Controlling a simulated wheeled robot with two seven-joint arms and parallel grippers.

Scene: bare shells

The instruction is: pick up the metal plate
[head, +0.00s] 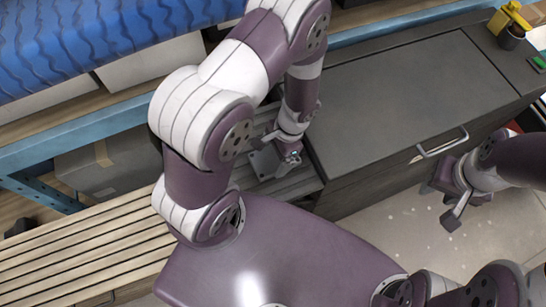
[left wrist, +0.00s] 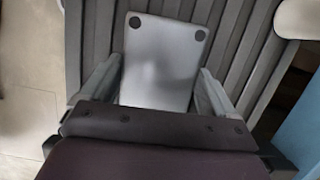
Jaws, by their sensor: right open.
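The metal plate (left wrist: 160,60) is a pale grey flat piece with two dark round spots near its far corners. In the left wrist view it lies over the dark grey slats, between the two fingers of my left gripper (left wrist: 160,75). The fingers are close to its two side edges; I cannot tell whether they press on it. In the head view my left gripper (head: 275,163) is down at the slatted bench beside the grey cabinet, and hides most of what is there. My right gripper (head: 441,200) is open and empty above the floor, in front of the cabinet.
The slatted bench (head: 85,250) runs along the left. The grey cabinet (head: 415,85) with a handle (head: 440,145) stands to the right of my left gripper. A blue-framed shelf (head: 90,135) with boxes is behind. A yellow object (head: 512,18) stands on the cabinet's far end.

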